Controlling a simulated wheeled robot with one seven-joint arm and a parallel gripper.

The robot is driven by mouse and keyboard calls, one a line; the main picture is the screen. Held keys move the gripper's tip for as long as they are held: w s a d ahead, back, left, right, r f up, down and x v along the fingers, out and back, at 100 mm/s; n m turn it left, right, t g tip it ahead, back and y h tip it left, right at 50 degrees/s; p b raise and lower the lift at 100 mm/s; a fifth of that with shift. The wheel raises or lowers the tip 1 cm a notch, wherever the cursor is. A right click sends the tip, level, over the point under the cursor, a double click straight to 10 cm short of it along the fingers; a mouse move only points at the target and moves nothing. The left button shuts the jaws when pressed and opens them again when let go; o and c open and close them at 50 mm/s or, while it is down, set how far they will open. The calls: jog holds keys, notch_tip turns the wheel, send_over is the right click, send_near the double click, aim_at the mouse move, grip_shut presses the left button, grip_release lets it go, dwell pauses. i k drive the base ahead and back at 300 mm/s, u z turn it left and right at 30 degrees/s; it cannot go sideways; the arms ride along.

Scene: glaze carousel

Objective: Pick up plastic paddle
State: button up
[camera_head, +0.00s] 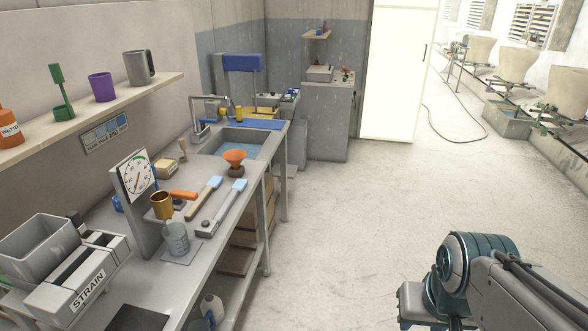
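Two long flat tools with light blue tips lie side by side on the metal counter: one paddle-like tool (205,197) is farther left, and a pale grey one (222,209) lies nearer the counter's right edge. A green upright paddle-shaped item (59,92) stands on the wall shelf. I cannot tell from this view which of these is the plastic paddle. My arm shows at the lower right, over the floor and well apart from the counter. My gripper's fingers are not in view.
On the counter (190,258) stand a dial scale (137,175), a brass cup (162,205), a clear beaker (176,238), an orange funnel (235,158) and a grey bin (38,244). The shelf (120,100) holds a purple cup (102,87). The floor (345,215) right of the counter is clear.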

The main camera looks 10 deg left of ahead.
aim_at(240, 185)
jog(key=z, duration=0.05)
jog(key=i, duration=1.55)
jog(key=u, duration=1.2)
jog(key=i, duration=0.9)
jog(key=u, duration=0.65)
